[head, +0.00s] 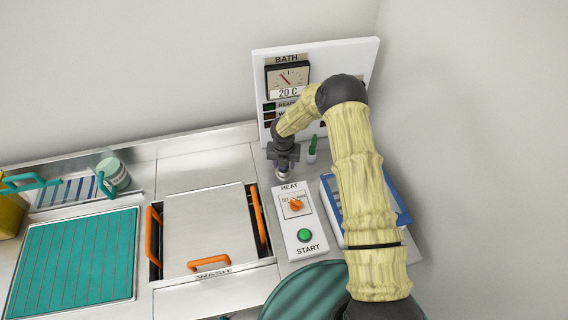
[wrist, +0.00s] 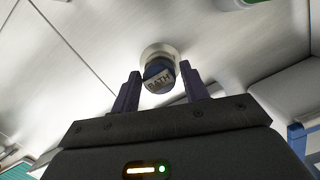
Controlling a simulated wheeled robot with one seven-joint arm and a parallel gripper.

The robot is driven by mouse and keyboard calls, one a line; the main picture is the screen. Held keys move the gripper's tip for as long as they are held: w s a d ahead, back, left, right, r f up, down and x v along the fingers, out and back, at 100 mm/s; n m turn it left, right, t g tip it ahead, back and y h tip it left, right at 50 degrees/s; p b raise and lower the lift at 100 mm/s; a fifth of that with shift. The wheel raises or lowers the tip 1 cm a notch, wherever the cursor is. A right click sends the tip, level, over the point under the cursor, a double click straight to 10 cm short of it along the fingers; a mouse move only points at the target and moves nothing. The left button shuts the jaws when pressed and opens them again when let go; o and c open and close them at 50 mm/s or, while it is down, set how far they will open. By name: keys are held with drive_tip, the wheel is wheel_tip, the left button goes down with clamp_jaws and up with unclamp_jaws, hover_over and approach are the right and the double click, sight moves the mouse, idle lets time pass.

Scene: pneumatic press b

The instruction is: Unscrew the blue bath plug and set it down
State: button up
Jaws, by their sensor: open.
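The blue bath plug (wrist: 158,76) shows in the wrist view with a pale label reading BATH on its face. It sits at a round light-coloured fitting (wrist: 160,51) on the steel worktop. My gripper (wrist: 160,82) is open, with one dark finger on each side of the plug. I cannot tell whether the fingers touch it. In the head view my gripper (head: 283,164) points down at the worktop behind the heat control box, and the plug is mostly hidden beneath it.
The heat box (head: 304,243) with an orange knob (head: 296,204) and green START button (head: 305,235) stands close in front. The BATH panel (head: 340,56) rises behind. A green-topped bottle (head: 312,150) is just right of my gripper. A blue-edged tray (head: 398,200) lies partly behind my arm.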

drive_tip(key=shift+m+b, duration=0.3)
drive_tip(key=shift+m, duration=0.6)
drive_tip(key=shift+m+h+b, duration=0.3)
drive_tip(key=shift+m, duration=0.5)
drive_tip(key=shift+a+m+b, duration=0.1)
drive_tip(key=shift+m+b, duration=0.2)
drive_tip(key=shift+m, duration=0.6)
drive_tip(key=shift+c, duration=0.5)
